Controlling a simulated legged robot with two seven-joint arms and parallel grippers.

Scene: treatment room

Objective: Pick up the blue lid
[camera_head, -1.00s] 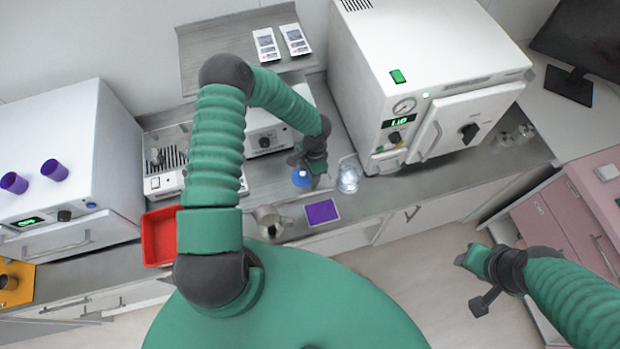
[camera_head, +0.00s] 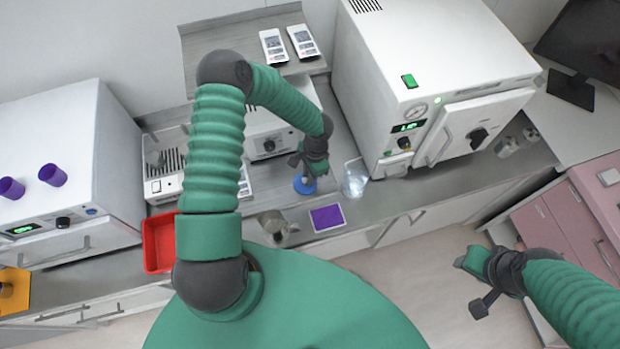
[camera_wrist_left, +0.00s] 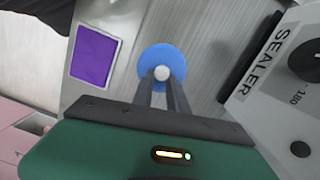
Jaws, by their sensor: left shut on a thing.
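The blue lid (camera_head: 304,186) is a round disc with a pale knob on the counter side of my left gripper. Whether the lid touches the counter is hard to tell.
A clear glass beaker (camera_head: 355,178) stands right of the lid. A purple mat (camera_head: 327,218) and a metal jug (camera_head: 274,226) are nearer the front edge. A sealer (camera_wrist_left: 285,75) is close beside the lid. A white autoclave (camera_head: 440,60) stands behind the beaker.

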